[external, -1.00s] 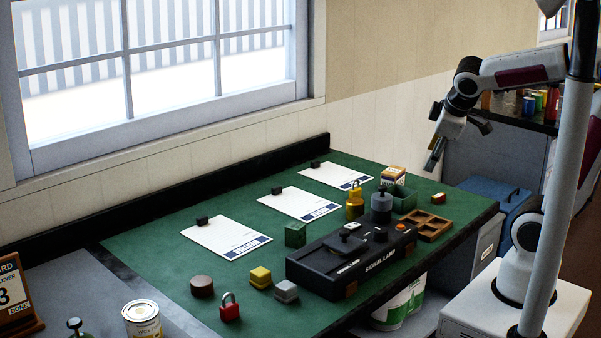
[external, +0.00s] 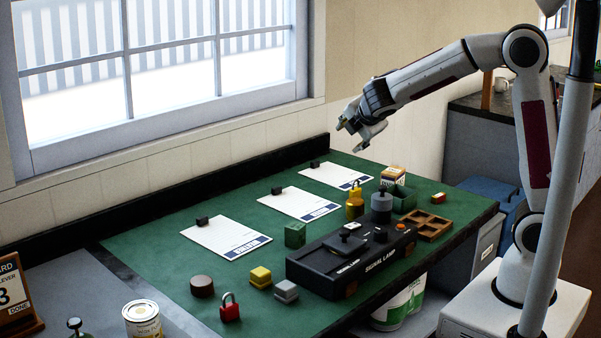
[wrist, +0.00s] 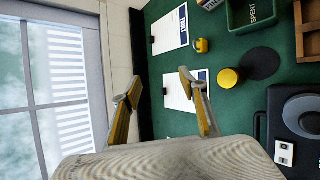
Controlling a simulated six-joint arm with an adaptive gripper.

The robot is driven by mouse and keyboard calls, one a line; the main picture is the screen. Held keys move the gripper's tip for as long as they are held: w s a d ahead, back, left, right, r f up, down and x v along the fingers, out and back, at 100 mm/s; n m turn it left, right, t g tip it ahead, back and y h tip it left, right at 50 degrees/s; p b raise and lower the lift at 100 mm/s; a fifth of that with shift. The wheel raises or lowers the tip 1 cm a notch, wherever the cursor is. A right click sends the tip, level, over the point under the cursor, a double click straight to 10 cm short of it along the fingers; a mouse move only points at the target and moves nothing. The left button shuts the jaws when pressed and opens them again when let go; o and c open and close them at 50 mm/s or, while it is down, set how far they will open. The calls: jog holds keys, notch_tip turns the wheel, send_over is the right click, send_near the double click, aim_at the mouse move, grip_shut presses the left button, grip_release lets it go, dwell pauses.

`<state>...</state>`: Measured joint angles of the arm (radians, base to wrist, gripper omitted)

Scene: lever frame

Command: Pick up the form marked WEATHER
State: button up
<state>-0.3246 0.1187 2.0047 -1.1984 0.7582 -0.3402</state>
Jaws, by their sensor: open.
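Three white forms with dark blue label bands lie in a row on the green bench top: left form (external: 226,237), middle form (external: 299,204) and right form (external: 336,176). Each has a small black clip at its back edge. The bands are too small to read, so I cannot tell which says WEATHER. My gripper (external: 352,134) is open and empty, in the air above the back of the bench near the right form. In the wrist view, my fingers (wrist: 160,82) spread over the back edge; one finger partly covers a form (wrist: 177,94). Another form (wrist: 169,31) shows above it.
A black signal lamp box (external: 345,267) stands at the front. The window wall rises close behind the bench.

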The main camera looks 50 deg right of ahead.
jog(key=w+a+f+n+t, duration=0.2)
jog(key=w+a+f+n, duration=0.1)
jog(key=w+a+n, duration=0.3)
jog(key=n+t+y, duration=0.3)
jog(key=n+y, duration=0.3)
jog(key=n, duration=0.7)
send_near(203, 218)
jog(key=shift+w+d, duration=0.15)
jog(key=shift+w, duration=0.7)
jog(key=shift+w, duration=0.1)
jog(key=shift+x, duration=1.2)
jog(key=shift+w+f, duration=0.1)
jog(key=shift+f+x, duration=0.2)
jog(key=shift+x, duration=2.25)
